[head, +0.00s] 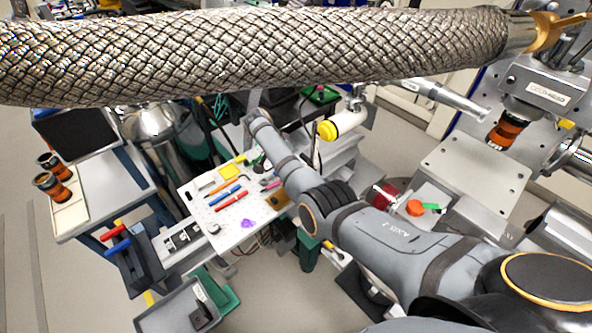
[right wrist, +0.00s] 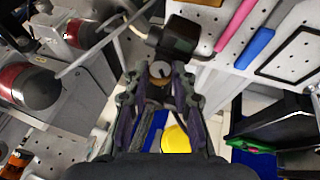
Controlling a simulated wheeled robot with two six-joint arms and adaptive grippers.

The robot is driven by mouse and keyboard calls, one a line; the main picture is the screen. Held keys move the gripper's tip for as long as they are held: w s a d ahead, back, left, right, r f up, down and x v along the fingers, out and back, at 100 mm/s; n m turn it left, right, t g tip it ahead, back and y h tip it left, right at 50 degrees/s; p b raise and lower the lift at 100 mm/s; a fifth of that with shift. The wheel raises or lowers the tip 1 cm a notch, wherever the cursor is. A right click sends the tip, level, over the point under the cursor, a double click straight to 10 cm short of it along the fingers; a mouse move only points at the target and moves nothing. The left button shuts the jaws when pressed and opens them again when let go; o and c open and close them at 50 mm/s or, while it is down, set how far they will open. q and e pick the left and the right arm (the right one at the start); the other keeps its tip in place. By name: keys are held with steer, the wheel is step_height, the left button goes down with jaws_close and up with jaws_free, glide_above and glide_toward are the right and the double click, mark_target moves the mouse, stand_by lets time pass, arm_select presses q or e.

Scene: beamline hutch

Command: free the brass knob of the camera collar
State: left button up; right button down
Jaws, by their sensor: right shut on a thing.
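In the right wrist view the knob (right wrist: 160,71) is a small round piece with a pale, marked top face and a brass-coloured side. My right gripper (right wrist: 157,82) is shut on it, one finger at each side. A black block (right wrist: 175,40) sits just beyond the knob; I cannot tell if it is the camera or part of its collar. In the head view my right arm reaches to the perforated board, and its gripper and the knob are too small and hidden to make out. My left gripper is not in view.
The perforated board (head: 238,233) carries coloured pens and a yellow pad (head: 230,171). A thick braided hose (head: 250,55) crosses the top of the head view. A side table (head: 105,205) holds two orange-black cylinders. A grey bin (head: 180,310) stands below.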

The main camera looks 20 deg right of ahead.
steer(key=shift+d, duration=0.15)
steer(key=c, duration=1.1)
jaws_free()
steer(key=shift+d, duration=0.1)
steer(key=v, duration=1.2)
